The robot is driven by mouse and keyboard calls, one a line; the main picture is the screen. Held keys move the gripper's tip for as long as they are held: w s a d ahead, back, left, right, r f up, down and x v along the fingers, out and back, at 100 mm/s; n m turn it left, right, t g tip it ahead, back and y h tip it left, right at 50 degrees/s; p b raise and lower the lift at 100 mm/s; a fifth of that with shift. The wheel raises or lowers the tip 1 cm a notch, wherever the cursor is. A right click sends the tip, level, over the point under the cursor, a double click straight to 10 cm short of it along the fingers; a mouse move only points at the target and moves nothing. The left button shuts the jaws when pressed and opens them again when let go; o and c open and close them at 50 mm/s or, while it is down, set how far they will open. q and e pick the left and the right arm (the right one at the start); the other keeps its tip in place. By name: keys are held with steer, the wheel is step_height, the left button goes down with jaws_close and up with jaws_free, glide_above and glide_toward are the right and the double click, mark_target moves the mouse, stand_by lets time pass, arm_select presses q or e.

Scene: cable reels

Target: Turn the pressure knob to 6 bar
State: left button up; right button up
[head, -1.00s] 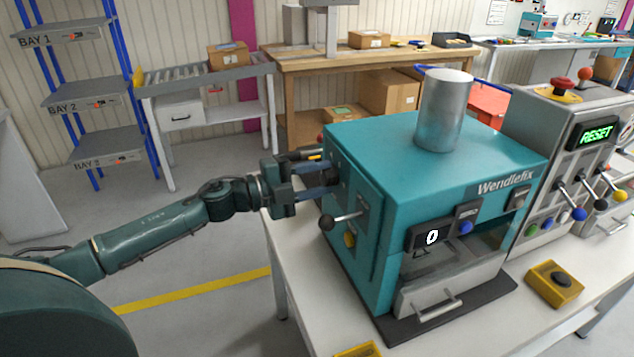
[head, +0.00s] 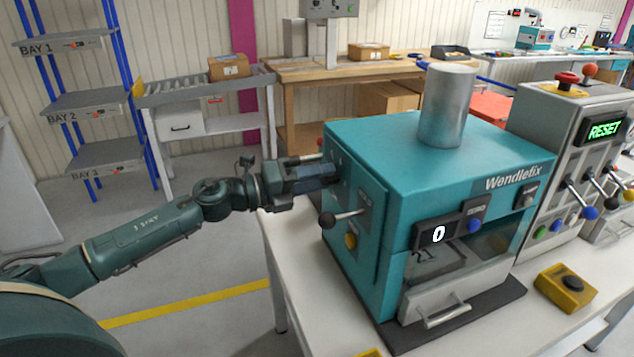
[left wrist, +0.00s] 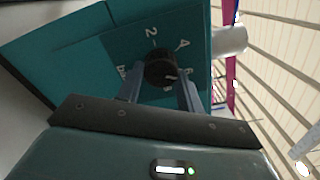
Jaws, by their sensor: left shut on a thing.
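The teal Wendlefix machine (head: 445,150) stands on a white table, and its display reads 0. The dark round pressure knob (left wrist: 160,68) is on its left side panel in the left wrist view. White marks surround it; a 2 and what looks like a 4 can be read, others are unclear. A small white line on the knob faces the lower right of that view. My left gripper (head: 326,173) is shut on the knob, one finger on each side, and hides it in the head view. The left gripper also shows in the left wrist view (left wrist: 160,92). My right gripper is out of view.
A black-ball lever (head: 328,221) and a yellow button (head: 351,241) sit below my left gripper on the same panel. A metal cylinder (head: 446,108) stands on the machine. A grey control box (head: 575,130) reading RESET is at the right. The floor left of the table is clear.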

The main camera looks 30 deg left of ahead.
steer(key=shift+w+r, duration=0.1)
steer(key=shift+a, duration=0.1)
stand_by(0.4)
arm_select(q)
steer(key=o, duration=1)
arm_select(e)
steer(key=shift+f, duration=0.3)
arm_select(q)
steer(key=shift+s+a+f+b, duration=0.15)
steer(key=shift+s+a+b, duration=0.2)
steer(key=shift+s, duration=0.05)
steer(key=b+v, duration=0.2)
steer(key=v, duration=1)
steer(key=shift+s, duration=0.1)
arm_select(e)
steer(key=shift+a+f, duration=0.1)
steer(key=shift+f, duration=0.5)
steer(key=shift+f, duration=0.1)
